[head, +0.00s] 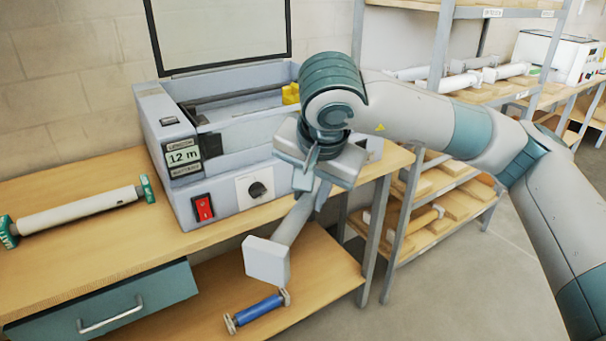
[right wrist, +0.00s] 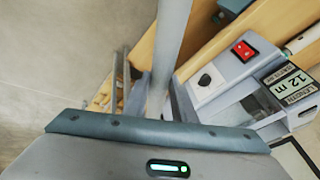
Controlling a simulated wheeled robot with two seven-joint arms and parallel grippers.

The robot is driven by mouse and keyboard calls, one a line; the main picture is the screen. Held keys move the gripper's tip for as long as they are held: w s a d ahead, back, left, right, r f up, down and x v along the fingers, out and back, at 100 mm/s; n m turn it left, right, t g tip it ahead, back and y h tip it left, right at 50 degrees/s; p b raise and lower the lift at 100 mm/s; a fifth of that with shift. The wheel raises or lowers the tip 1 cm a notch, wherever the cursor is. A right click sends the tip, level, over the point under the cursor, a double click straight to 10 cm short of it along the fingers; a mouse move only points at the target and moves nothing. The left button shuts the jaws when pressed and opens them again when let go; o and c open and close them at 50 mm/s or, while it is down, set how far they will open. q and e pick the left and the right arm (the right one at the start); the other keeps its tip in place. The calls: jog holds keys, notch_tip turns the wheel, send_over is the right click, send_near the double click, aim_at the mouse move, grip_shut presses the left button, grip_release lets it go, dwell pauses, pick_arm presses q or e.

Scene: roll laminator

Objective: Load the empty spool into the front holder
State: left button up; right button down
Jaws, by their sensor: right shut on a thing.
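The empty spool is a grey tube (head: 294,218) with a white square end block (head: 267,261). My right gripper (head: 307,172) is shut on its upper part. The spool hangs tilted, its white end down and toward the viewer, in front of the table edge. Its upper end is hidden by the gripper. A grey shaft, apparently the spool, rises from the gripper in the right wrist view (right wrist: 170,50). The laminator (head: 225,150) stands open behind the gripper; it also shows in the right wrist view (right wrist: 228,75). I cannot make out its front holder clearly. My left gripper is out of view.
A white roll with green ends (head: 80,211) lies on the table, left of the laminator. A blue roll (head: 258,308) lies on the lower shelf. A rack with rolls (head: 420,215) stands at right. The raised lid (head: 220,32) stands behind.

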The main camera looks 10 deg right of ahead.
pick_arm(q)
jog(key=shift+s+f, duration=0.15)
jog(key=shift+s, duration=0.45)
pick_arm(e)
jog(key=s+d+f+n+y, duration=0.3)
jog(key=s+d+f+n, duration=0.3)
jog(key=d+f, duration=0.3)
jog(key=shift+s+d+f+n+g, duration=0.15)
jog(key=shift+d+f+n+g, duration=0.5)
jog(key=shift+f, duration=1.4)
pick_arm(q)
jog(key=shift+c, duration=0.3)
pick_arm(e)
jog(key=shift+a+n+t, duration=0.25)
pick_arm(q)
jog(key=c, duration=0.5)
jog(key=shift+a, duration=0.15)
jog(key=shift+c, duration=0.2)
pick_arm(e)
jog(key=shift+a, duration=0.15)
